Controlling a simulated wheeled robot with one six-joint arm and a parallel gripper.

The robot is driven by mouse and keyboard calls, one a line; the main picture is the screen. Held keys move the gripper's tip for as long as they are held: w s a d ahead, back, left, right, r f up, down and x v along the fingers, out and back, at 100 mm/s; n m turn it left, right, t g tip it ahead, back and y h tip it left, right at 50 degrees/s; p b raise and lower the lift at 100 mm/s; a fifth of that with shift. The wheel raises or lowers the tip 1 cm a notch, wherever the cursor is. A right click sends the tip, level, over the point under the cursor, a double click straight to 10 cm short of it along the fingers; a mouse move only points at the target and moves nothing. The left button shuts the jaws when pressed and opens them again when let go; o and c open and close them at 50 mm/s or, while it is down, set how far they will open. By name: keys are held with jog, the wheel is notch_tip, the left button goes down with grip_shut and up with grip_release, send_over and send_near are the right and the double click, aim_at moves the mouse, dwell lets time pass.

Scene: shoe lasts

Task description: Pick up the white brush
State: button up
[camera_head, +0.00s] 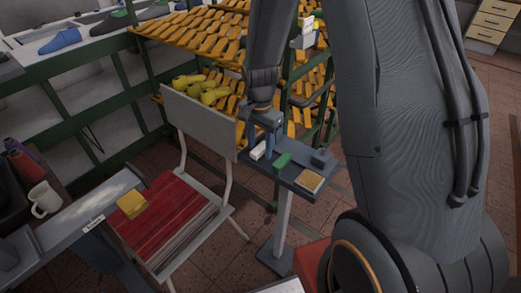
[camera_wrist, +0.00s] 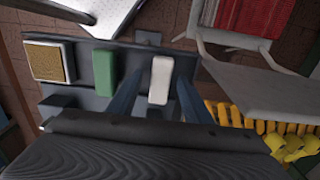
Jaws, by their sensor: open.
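The white brush (camera_head: 258,151) lies near the left end of a small dark stand top (camera_head: 296,174). In the wrist view the white brush (camera_wrist: 160,80) is between the two finger lines of my gripper (camera_wrist: 157,88), with a gap on each side. My gripper (camera_head: 261,138) points down over the brush and is open and empty. I cannot tell exactly how high the fingertips are above the stand top.
A green block (camera_head: 282,161) lies beside the white brush, and a tan-topped block (camera_head: 310,181) lies further along. A dark box-shaped part (camera_head: 321,158) stands at the back edge. A chair with a red seat (camera_head: 170,222) is close on the left. Orange racks (camera_head: 205,40) stand behind.

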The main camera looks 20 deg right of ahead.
aim_at(260, 147)
jog(key=shift+f, duration=0.55)
jog(key=shift+c, duration=0.4)
jog(key=c, duration=1.1)
jog(key=shift+o, duration=0.2)
jog(key=shift+r, duration=0.15)
jog(key=shift+r+b, duration=0.85)
jog(key=shift+r, duration=4.05)
jog(key=o, duration=0.3)
jog(key=shift+c, duration=1)
